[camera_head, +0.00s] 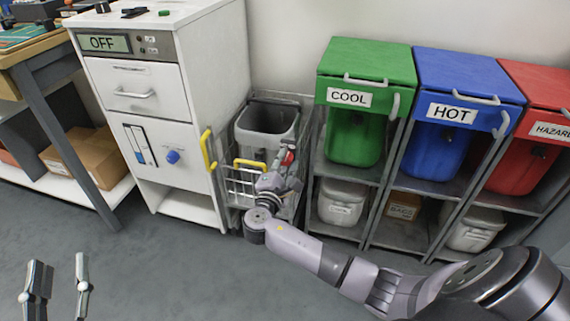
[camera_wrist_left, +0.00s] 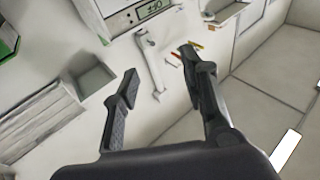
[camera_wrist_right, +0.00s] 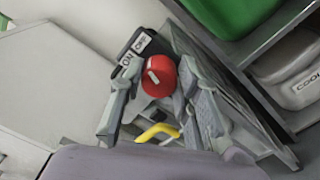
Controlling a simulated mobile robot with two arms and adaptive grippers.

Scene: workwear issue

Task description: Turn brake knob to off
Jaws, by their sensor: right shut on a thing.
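The brake knob is red with a white mark (camera_wrist_right: 160,80), seen in the right wrist view beside a plate with an ON label (camera_wrist_right: 126,61) and an OFF label (camera_wrist_right: 142,42). I cannot tell which label the mark points to. The knob shows small in the head view (camera_head: 288,157), on the wire cart (camera_head: 240,190). My right gripper (camera_wrist_right: 159,74) is shut on the knob, a finger on each side; in the head view it (camera_head: 280,172) reaches over the cart's front. My left gripper (camera_head: 59,272) is open and empty above the floor at the lower left.
A white cabinet (camera_head: 190,75) with an OFF display (camera_head: 103,43) stands left of the cart. Green (camera_head: 365,62), blue (camera_head: 465,75) and red (camera_head: 535,85) bins on racks stand right. A yellow handle (camera_head: 208,150) is near the cart. Grey floor in front is clear.

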